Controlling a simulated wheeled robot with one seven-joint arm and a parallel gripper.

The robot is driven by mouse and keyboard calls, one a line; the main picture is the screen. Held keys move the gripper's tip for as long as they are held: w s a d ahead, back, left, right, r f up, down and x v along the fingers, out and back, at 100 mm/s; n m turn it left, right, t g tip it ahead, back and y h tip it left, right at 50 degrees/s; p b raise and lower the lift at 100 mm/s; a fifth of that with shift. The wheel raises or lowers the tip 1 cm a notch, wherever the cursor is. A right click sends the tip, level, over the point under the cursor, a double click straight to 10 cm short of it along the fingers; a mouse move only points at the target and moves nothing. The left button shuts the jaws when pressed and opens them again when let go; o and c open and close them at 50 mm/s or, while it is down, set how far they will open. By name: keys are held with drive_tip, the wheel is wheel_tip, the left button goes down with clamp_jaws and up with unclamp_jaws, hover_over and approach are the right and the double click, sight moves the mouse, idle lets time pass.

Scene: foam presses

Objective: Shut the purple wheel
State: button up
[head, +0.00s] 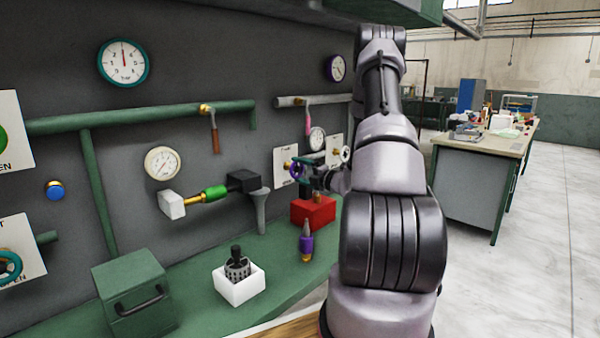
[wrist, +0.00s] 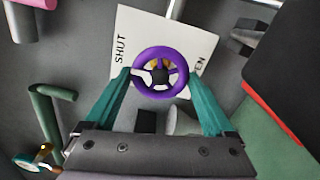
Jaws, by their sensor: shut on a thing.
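In the head view the purple wheel (head: 297,168) shows small beside my gripper (head: 312,172), which is partly hidden by my arm.
A red block (head: 313,212) stands on the green bench (head: 200,290) below the wheel. A purple bottle-like thing (head: 306,243) and a white box (head: 239,284) stand nearer. A pipe with a pink-handled lever (head: 308,123) runs above.

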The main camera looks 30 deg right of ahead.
idle(0.3)
drive_tip(key=o, duration=1.1)
drive_tip(key=shift+s+d, duration=0.1)
drive_tip(key=v, duration=1)
drive_tip(key=shift+s+d, duration=0.1)
drive_tip(key=shift+s, duration=0.25)
